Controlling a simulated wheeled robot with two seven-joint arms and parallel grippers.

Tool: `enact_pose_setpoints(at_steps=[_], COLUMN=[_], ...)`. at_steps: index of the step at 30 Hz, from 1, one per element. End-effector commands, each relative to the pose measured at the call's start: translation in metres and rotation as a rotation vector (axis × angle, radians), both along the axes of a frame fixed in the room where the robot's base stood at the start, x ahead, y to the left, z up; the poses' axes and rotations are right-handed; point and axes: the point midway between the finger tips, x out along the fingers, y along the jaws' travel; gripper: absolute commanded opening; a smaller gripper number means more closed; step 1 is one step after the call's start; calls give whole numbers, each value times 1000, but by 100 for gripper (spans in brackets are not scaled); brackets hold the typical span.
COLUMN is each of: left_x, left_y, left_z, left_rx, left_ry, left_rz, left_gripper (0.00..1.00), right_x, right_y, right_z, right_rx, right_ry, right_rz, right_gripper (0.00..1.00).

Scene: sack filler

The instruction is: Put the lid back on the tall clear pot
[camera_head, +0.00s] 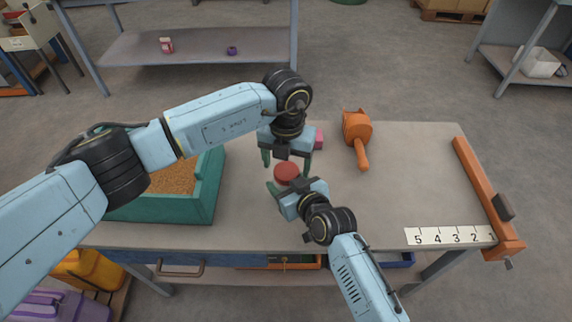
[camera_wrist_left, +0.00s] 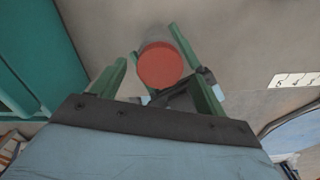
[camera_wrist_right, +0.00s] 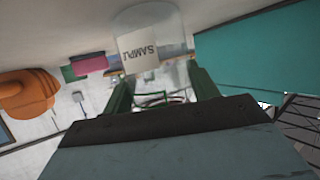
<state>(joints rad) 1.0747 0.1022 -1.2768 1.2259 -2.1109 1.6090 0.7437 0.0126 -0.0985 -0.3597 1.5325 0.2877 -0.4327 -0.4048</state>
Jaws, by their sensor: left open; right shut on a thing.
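The tall clear pot (camera_wrist_right: 152,28) shows upside down in the right wrist view, with a white SAMPLE label, between my right fingers. My right gripper (camera_wrist_right: 162,88) is shut on it. The round red lid (camera_head: 286,172) lies over the pot's top end in the head view, and in the left wrist view the lid (camera_wrist_left: 160,66) overlaps the clear wall. I cannot tell whether it is seated. The lid does not show in the right wrist view. My left gripper (camera_head: 286,160) is open above the table, its fingers close around the lid's sides.
A teal crate (camera_head: 212,182) of grain stands left on the table. An orange scoop (camera_head: 357,130) and a pink block (camera_head: 319,138) lie behind the grippers. An orange bar clamp (camera_head: 480,185) and a number strip (camera_head: 450,236) lie right. The table's right middle is clear.

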Motion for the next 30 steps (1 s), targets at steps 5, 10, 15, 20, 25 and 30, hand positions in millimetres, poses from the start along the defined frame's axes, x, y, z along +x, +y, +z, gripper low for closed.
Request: enact_pose_setpoints(at_steps=[5,10,15,20,25,30], left_x=[0,0,0,0,0,1], left_y=[-1,0,0,0,0,0], left_z=[25,29,29,29,29,40], left_rx=[-1,1,1,1,2,0], left_ry=[-3,-1,-1,-1,-2,-4], left_rz=[-1,0,0,1,1,0], left_gripper=[74,74,82,100,100,100], right_x=[0,0,0,0,0,0], right_y=[0,0,0,0,0,0], right_z=[-1,-1,-1,-1,-1,-1], right_rx=[0,0,0,0,0,0], right_ry=[2,2,2,2,2,1], right_rz=[0,0,0,0,0,0], right_gripper=[0,0,0,0,0,0])
